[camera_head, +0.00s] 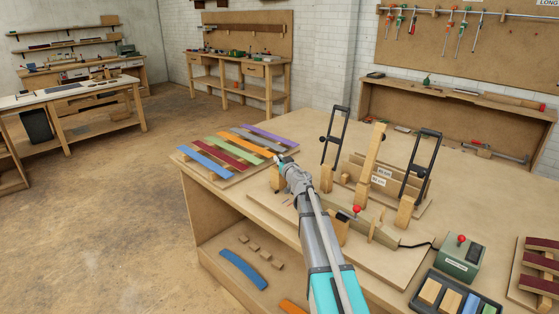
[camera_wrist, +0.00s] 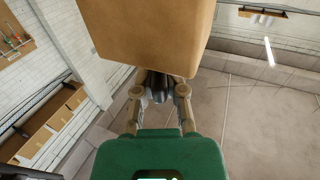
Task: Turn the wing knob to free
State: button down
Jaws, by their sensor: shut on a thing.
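My gripper (camera_head: 283,160) is at the left end of the wooden fixture on the bench in the head view, beside a small wooden block (camera_head: 276,178). In the wrist view, my gripper (camera_wrist: 158,92) has its fingers closed in on a dark part (camera_wrist: 157,82), which looks like the wing knob. This part sits right under a large wooden block (camera_wrist: 150,35) that fills the top of that view. The block hides much of the knob, so its wing shape and angle cannot be told. The knob is not distinguishable in the head view, where my arm covers that spot.
Two upright black frames (camera_head: 336,135) (camera_head: 422,165) and wooden posts (camera_head: 326,178) stand right of my gripper. A red-ball lever (camera_head: 356,210) is close to my arm. Coloured strips (camera_head: 225,150) lie behind-left. A green control box (camera_head: 461,257) stands at the right.

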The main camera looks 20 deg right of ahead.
jog(key=shift+y, duration=0.3)
jog(key=c, duration=0.7)
grip_release()
jog(key=shift+s, duration=0.1)
jog(key=s+d, duration=0.1)
jog(key=s, duration=0.6)
jog(key=shift+s, duration=0.1)
